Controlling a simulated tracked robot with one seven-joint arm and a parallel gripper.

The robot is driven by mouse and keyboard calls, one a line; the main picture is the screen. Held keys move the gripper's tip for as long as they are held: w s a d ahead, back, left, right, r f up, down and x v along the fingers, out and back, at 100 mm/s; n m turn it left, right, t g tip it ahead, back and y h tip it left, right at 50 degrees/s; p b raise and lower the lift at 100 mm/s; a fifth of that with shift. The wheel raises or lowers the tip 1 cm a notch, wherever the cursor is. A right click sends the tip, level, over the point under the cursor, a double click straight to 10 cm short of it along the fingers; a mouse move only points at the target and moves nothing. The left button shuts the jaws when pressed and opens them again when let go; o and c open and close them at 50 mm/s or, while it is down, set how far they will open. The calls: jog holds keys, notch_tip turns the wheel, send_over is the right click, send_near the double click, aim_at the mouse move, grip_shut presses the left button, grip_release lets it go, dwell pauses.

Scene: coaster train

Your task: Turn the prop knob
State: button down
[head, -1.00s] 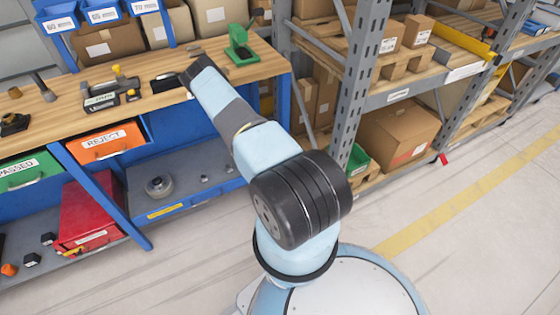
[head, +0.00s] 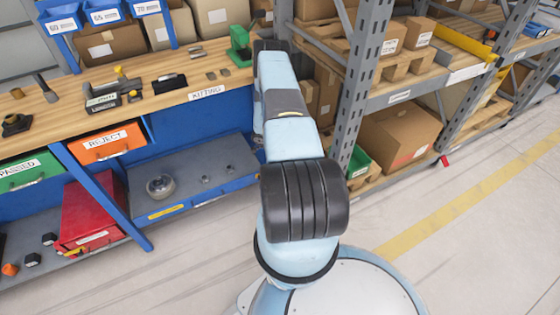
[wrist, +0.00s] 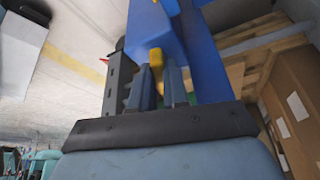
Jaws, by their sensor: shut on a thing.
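In the wrist view, my gripper (wrist: 158,80) has its blue-grey fingers close about a small yellow piece (wrist: 156,60), which looks like a knob. It is in front of a blue panel and post (wrist: 205,55), at what looks like the bench's right end. The far end of the yellow piece is partly hidden, so I cannot tell how it is mounted or how far it is turned. A dark grey bar (wrist: 120,82) stands just left of the fingers. In the head view, my arm hides the gripper and this piece.
The wooden bench (head: 170,97) holds a fixture with yellow knobs (head: 115,90), a black block (head: 169,81) and a green stand (head: 240,45). Grey rack posts (head: 355,90) with cardboard boxes (head: 400,132) rise close on the right. The floor (head: 470,260) at lower right is clear.

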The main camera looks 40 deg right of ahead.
jog(key=shift+d+f+m+g+y, duration=0.1)
jog(key=shift+m+g+y, duration=0.15)
jog(key=shift+m, duration=0.6)
jog(key=shift+d+m+g+y, duration=0.1)
jog(key=shift+m+g+y, duration=0.15)
jog(key=shift+m, duration=0.6)
jog(key=c, duration=1.1)
grip_release()
jog(key=shift+w, duration=0.1)
jog(key=shift+w, duration=0.1)
